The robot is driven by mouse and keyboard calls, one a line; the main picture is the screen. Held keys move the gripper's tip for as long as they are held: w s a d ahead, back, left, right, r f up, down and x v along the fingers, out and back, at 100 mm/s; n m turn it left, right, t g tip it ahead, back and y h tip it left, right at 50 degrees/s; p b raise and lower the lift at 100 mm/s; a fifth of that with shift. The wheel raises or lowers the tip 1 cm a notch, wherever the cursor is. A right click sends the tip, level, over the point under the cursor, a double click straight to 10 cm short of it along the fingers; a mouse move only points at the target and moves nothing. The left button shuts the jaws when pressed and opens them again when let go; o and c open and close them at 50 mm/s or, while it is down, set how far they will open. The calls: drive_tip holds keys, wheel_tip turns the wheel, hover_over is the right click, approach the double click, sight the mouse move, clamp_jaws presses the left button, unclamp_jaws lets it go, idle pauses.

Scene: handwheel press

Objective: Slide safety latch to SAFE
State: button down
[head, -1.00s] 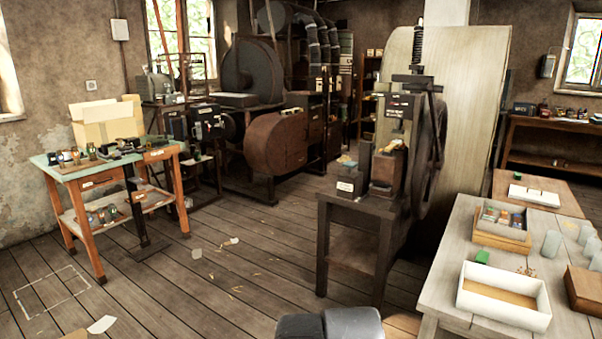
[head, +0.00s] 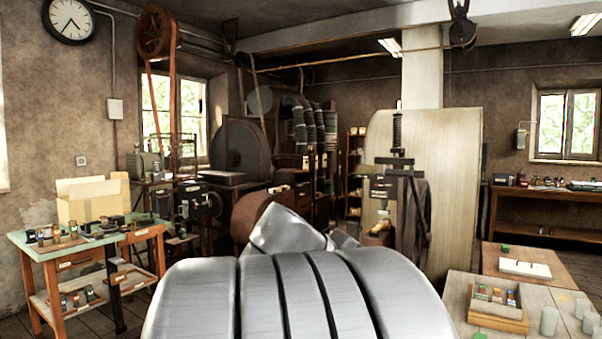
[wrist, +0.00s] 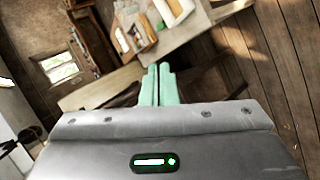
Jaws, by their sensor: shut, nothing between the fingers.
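The handwheel press (head: 380,187) stands right of centre in the head view, with a threaded vertical screw on top. My own arm hides its lower part and stand. The safety latch cannot be made out in either view. My gripper (wrist: 158,72) shows in the wrist view as two pale green fingers side by side, shut with nothing between them. It is apart from the press and touches nothing that I can see. In the head view my grey arm fills the bottom centre, and the fingers do not show there.
A workbench (head: 125,239) with small parts and a cardboard box (head: 92,200) stands at left. A pale wooden table (head: 545,325) with a compartment tray (head: 497,312) is at lower right. A large light board (head: 458,190) stands behind the press. The wrist view is tilted over wooden floor.

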drive_tip(key=w+a+r+m+h, duration=0.1)
drive_tip(key=w+r+h, duration=0.1)
drive_tip(key=r, duration=0.7)
drive_tip(key=w+a+r+h+p, duration=0.1)
drive_tip(key=r+h, duration=0.3)
drive_tip(key=r, duration=0.6)
drive_tip(key=shift+w+a+r+m+t, duration=0.2)
drive_tip(key=shift+w+r+m+t, duration=0.15)
drive_tip(key=shift+w, duration=0.45)
